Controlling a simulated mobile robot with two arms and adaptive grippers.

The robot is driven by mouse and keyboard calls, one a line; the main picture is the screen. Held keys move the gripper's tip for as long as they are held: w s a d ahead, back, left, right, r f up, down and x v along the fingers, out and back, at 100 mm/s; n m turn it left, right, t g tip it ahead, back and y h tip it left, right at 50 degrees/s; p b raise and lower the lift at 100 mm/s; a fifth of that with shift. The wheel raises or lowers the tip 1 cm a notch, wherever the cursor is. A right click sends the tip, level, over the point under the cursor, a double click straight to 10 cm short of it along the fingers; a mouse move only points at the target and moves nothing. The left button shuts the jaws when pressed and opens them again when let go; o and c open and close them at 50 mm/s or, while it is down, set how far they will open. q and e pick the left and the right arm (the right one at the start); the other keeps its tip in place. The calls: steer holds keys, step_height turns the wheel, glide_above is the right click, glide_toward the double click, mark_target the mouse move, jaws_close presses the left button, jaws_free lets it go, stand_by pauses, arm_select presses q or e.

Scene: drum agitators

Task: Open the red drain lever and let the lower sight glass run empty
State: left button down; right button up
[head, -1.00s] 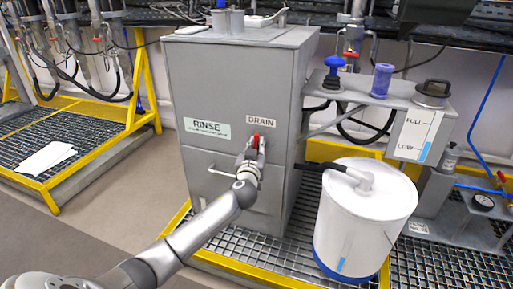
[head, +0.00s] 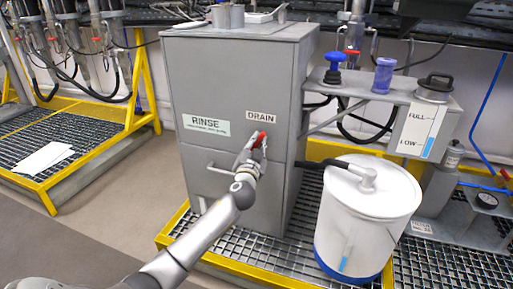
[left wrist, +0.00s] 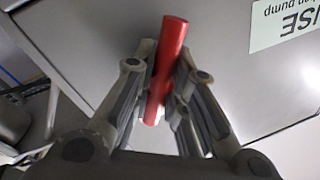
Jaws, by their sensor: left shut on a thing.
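The red drain lever (head: 259,139) is on the front of the grey rinse cabinet (head: 225,175), just under the DRAIN label (head: 261,117). It leans to the right. My left gripper (head: 252,150) is shut on it; in the left wrist view the red handle (left wrist: 166,70) is between the two fingers (left wrist: 160,90). Two level strips show blue: one low on the white drum (head: 343,264), and one on the FULL/LOW gauge (head: 429,146), with blue near the LOW mark. I cannot tell which is the lower sight glass. My right gripper is out of view.
The white drum (head: 368,215) stands on the grating right of the cabinet, with a dark hose running to its lid.

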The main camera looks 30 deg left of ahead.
arm_select(q)
steer(key=m+t+b, duration=0.1)
steer(key=m, duration=0.4)
steer(key=shift+f+h, duration=0.15)
steer(key=shift+h, duration=0.25)
steer(key=shift+m, duration=0.7)
steer(key=m+h, duration=0.1)
steer(key=m, duration=0.2)
steer(key=shift+t+b, duration=0.3)
steer(key=shift+m, duration=0.9)
steer(key=shift+d+m+h, duration=0.1)
steer(key=shift+m+h, duration=0.4)
steer(key=shift+m, duration=0.8)
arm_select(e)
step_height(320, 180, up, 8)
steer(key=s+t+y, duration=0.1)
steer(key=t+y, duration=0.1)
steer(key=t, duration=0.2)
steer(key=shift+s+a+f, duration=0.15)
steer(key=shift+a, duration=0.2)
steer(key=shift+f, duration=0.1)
arm_select(q)
steer(key=c, duration=1.4)
jaws_free()
steer(key=shift+c, duration=0.2)
